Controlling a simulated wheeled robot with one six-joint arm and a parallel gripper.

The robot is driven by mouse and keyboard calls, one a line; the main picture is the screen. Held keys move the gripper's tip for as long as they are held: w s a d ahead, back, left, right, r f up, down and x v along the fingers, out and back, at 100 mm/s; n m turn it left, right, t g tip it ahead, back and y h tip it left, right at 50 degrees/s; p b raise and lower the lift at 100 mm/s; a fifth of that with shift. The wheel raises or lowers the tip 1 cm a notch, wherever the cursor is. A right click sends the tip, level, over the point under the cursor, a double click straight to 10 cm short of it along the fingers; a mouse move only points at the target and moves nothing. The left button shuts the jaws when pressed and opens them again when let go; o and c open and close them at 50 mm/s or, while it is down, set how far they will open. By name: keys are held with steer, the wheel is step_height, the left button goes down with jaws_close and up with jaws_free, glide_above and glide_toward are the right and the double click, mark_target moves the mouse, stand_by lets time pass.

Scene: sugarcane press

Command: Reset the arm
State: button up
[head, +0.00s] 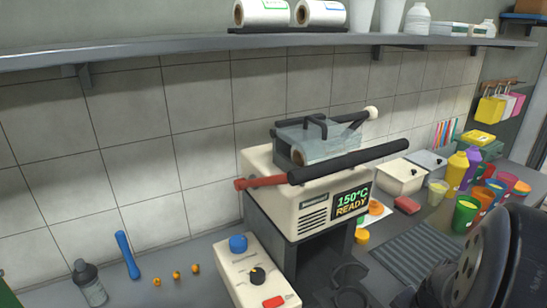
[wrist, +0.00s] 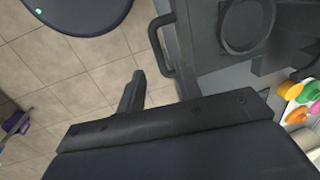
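My gripper (wrist: 134,88) shows in the wrist view as a dark bar with a dark finger shape standing out from it. I cannot tell whether this is one finger or two together, or whether it is open. Nothing held is visible. A large dark rounded part of my arm is at the lower right of the head view; the gripper itself is not clear there. In the wrist view a dark machine part with a round recess (wrist: 246,24) and a bar handle (wrist: 158,48) lies beyond the gripper, to the upper right.
A cream machine (head: 312,200) reading "150°C READY" stands mid-counter, with a control box (head: 255,272) in front. Colourful cups and bottles (head: 466,213) crowd the right. A blue-handled tool (head: 127,256) and grey bottle (head: 88,283) are left. A shelf (head: 200,43) runs above. Tiled floor (wrist: 92,72) shows below.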

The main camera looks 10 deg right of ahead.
steer(key=f, duration=0.4)
steer(key=shift+w+a+f, duration=0.15)
steer(key=shift+w+f, duration=0.1)
steer(key=shift+w, duration=0.25)
steer(key=shift+r, duration=0.1)
